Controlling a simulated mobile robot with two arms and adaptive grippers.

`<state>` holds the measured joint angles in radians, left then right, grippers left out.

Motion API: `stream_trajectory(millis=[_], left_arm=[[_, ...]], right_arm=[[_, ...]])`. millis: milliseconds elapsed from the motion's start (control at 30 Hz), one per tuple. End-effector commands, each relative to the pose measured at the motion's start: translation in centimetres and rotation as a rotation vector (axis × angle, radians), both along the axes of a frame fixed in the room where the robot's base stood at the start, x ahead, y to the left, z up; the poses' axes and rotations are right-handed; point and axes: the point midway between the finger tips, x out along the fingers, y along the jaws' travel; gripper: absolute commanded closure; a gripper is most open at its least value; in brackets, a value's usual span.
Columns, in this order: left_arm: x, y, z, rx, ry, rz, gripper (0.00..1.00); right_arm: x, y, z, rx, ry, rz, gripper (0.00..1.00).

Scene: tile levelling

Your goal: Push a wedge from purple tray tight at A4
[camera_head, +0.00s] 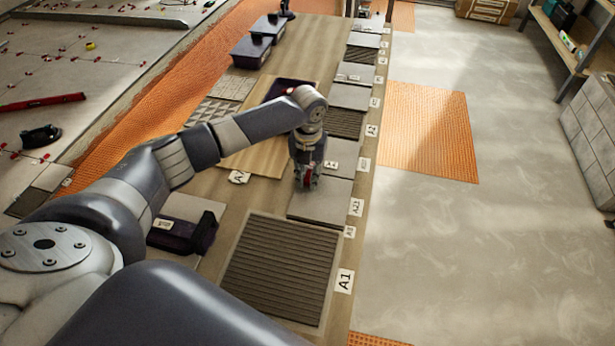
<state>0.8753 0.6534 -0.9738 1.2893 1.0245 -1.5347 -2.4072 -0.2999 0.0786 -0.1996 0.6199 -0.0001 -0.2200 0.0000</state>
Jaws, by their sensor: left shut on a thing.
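My left gripper (307,184) points down over the bench, above a grey tile (322,208) behind the ribbed tile at A1. It is shut on a small red piece that looks like a wedge; the fingers hide most of it. I cannot tell whether it touches the tile. A dark purple tray (284,86) lies on the wooden board, partly hidden behind my left arm. Its contents are not clear. My right gripper is out of view.
A ribbed tile (278,268) lies at the near end of the bench. Purple bins (250,51) stand at the far left of the bench. A dark purple holder (186,236) sits near my left arm.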

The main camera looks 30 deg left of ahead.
Motion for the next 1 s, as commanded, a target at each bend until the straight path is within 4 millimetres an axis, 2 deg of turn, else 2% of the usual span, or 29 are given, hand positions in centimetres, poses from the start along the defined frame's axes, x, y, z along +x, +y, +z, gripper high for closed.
stream_trajectory(millis=[433, 467, 500, 567, 867, 1000], left_arm=[[0.29, 0.02, 0.33, -0.002, -0.010, 0.001, 0.93], [0.29, 0.02, 0.33, -0.002, -0.010, 0.001, 0.78], [0.29, 0.02, 0.33, -0.002, -0.010, 0.001, 0.69], [0.26, 0.03, 0.30, -0.001, -0.008, 0.000, 0.59], [0.10, 0.01, 0.16, -0.001, -0.004, 0.000, 0.59], [0.17, 0.02, 1.09, 0.000, -0.006, 0.000, 0.59]], right_arm=[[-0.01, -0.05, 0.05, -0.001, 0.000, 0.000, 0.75], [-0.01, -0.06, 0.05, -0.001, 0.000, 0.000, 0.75], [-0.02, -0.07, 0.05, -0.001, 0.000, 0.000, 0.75], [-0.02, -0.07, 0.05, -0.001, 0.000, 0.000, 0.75], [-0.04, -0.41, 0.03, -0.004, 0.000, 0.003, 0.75], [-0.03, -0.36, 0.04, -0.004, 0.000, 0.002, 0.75]])
